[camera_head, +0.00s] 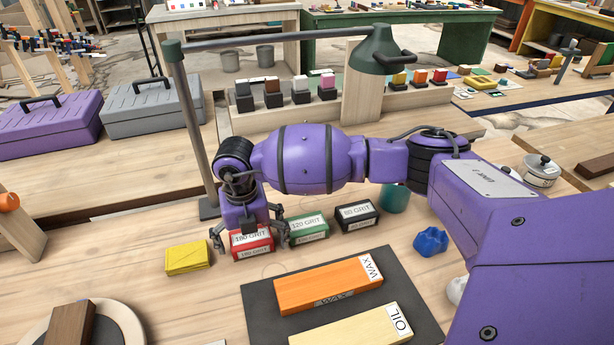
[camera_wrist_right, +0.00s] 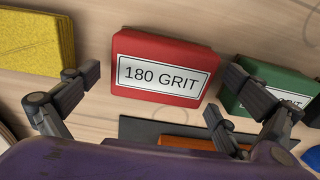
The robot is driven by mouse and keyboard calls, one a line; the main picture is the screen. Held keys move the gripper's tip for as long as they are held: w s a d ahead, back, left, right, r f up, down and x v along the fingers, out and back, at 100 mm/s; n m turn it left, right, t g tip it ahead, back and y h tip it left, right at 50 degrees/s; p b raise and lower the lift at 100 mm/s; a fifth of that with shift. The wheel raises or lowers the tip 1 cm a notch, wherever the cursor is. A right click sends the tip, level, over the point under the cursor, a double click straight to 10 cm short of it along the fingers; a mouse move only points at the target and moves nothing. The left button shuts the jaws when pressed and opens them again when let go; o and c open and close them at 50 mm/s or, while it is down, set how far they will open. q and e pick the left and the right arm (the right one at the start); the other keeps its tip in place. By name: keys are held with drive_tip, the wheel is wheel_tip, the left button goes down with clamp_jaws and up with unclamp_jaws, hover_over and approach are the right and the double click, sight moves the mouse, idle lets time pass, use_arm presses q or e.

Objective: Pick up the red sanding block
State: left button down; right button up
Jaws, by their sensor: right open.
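The red sanding block (camera_head: 252,246), labelled 180 GRIT, lies on the wooden workbench. My right gripper (camera_head: 249,236) is directly over it, open, with one finger on each side of the block. In the right wrist view the red block (camera_wrist_right: 162,66) sits between and slightly beyond the two spread fingers (camera_wrist_right: 150,95), with no clear contact. The right finger is close to the green block. My left gripper does not show.
A yellow sponge-like block (camera_head: 188,257) lies left of the red block. A green 120 GRIT block (camera_head: 309,228) and a black block (camera_head: 357,216) stand to the right. A dark mat (camera_head: 420,312) with orange WAX (camera_head: 328,285) and pale OIL (camera_head: 362,327) blocks lies in front.

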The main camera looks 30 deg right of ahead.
sight(251, 239)
drive_tip(key=c, duration=1.3)
drive_tip(key=shift+w+r, duration=0.1)
drive_tip(key=shift+c, duration=0.3)
drive_tip(key=shift+r, duration=0.1)
drive_tip(key=shift+r, duration=0.25)
wheel_tip(251, 239, up, 2)
drive_tip(key=shift+r, duration=0.1)
drive_tip(key=s+a+r, duration=0.8)
drive_tip(key=a+r, duration=0.2)
drive_tip(key=a, duration=0.1)
drive_tip(key=shift+a, duration=0.3)
drive_tip(key=shift+s, duration=0.1)
